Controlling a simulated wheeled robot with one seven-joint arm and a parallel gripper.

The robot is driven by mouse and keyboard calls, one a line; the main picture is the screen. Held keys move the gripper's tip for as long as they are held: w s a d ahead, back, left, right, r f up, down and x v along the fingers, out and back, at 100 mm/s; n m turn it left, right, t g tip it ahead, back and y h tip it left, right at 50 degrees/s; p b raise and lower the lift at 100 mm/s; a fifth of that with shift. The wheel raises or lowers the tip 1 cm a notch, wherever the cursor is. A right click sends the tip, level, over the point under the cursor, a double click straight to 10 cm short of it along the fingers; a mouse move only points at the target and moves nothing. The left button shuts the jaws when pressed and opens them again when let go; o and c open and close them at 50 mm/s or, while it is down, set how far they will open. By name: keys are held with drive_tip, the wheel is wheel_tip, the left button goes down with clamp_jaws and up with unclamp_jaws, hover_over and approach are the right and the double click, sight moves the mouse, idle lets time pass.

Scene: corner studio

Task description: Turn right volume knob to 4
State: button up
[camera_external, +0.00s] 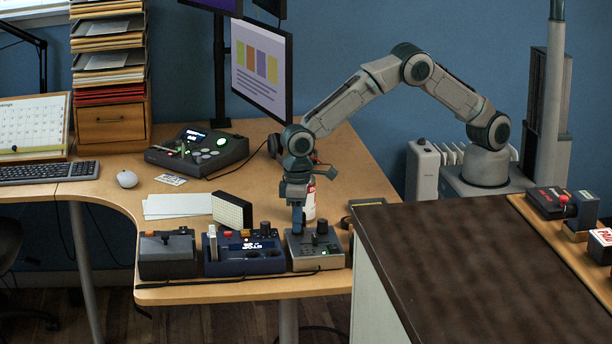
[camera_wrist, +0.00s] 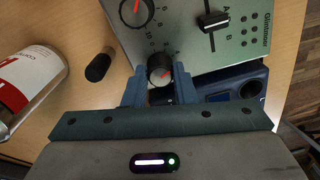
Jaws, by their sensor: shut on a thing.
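A grey control box (camera_external: 316,257) stands at the desk's front right edge and fills the top of the wrist view (camera_wrist: 182,40). It carries a round dark knob with a red pointer (camera_wrist: 159,68) near its edge, a second similar knob (camera_wrist: 137,10) with a numbered scale, and a black slider (camera_wrist: 213,20). My gripper (camera_wrist: 160,86) is shut on the nearer knob, one blue finger on each side. Its pointer slants up and right in the wrist view; I cannot read its number. In the external view my gripper (camera_external: 298,229) points down onto the box's left part, hiding that knob.
A blue console (camera_external: 243,267) stands close to the box's left side. A white-and-red can (camera_wrist: 28,85) and an upright black stub (camera_wrist: 98,66) are nearby. A dark-topped cabinet (camera_external: 470,270) stands to the right.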

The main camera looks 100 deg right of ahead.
drive_tip(key=shift+m, duration=0.6)
drive_tip(key=o, duration=1)
drive_tip(key=shift+r, duration=0.1)
wheel_tip(320, 180, up, 14)
drive_tip(key=shift+d+f, duration=0.1)
drive_tip(key=shift+f, duration=0.05)
